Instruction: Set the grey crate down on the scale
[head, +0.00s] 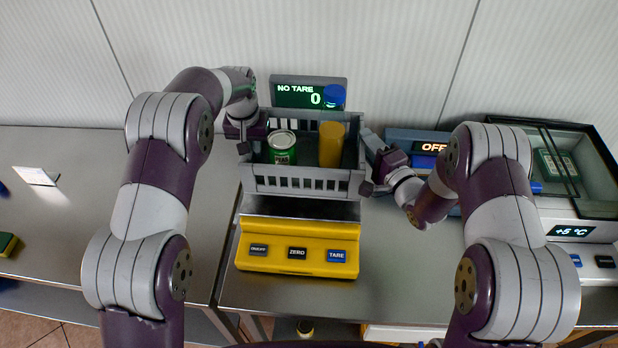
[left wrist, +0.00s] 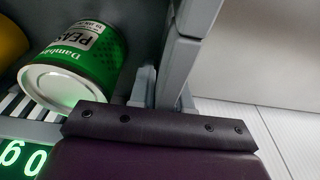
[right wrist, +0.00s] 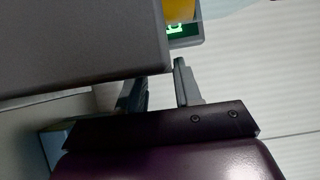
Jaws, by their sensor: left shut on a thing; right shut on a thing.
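The grey crate (head: 300,184) is held level between my two grippers over the yellow scale (head: 300,233). It holds a green peas can (head: 282,156) and a yellow bottle with a blue cap (head: 331,150). My left gripper (head: 248,134) is shut on the crate's left wall; that wall also shows in the left wrist view (left wrist: 193,30). My right gripper (head: 371,168) is shut on the right wall, whose grey side fills the upper left of the right wrist view (right wrist: 80,38). The scale's display (head: 296,93) reads "NO TARE" and 0. A gap under the crate is hard to judge.
A blue-grey device reading "OFF" (head: 432,147) stands right of the crate. A glass-topped cooler (head: 573,231) reading +5 °C is at the far right. The wall is close behind.

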